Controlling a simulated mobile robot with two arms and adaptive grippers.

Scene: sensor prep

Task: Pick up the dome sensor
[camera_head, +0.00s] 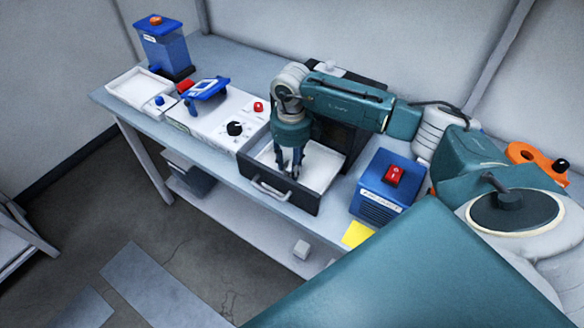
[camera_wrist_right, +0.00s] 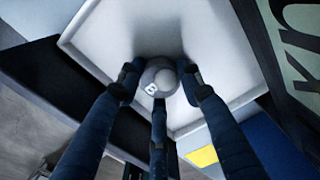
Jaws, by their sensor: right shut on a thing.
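The dome sensor (camera_wrist_right: 162,80) is a small grey round piece marked "B", seen in the right wrist view between the fingers of my right gripper (camera_wrist_right: 160,92). The gripper is shut on it, with fingers at both sides and one in front. In the head view my right gripper (camera_head: 290,172) points down into the open drawer (camera_head: 318,172), which has a white inside. The sensor is hidden there by the fingers. I cannot tell whether the sensor touches the drawer floor. My left gripper is not in view.
A blue box with a red switch (camera_head: 386,186) stands right of the drawer, near a yellow note (camera_head: 357,234). A white control unit (camera_head: 222,122), a white tray (camera_head: 138,88) and a blue container (camera_head: 164,46) stand to the left. An orange tool (camera_head: 537,160) lies at the right.

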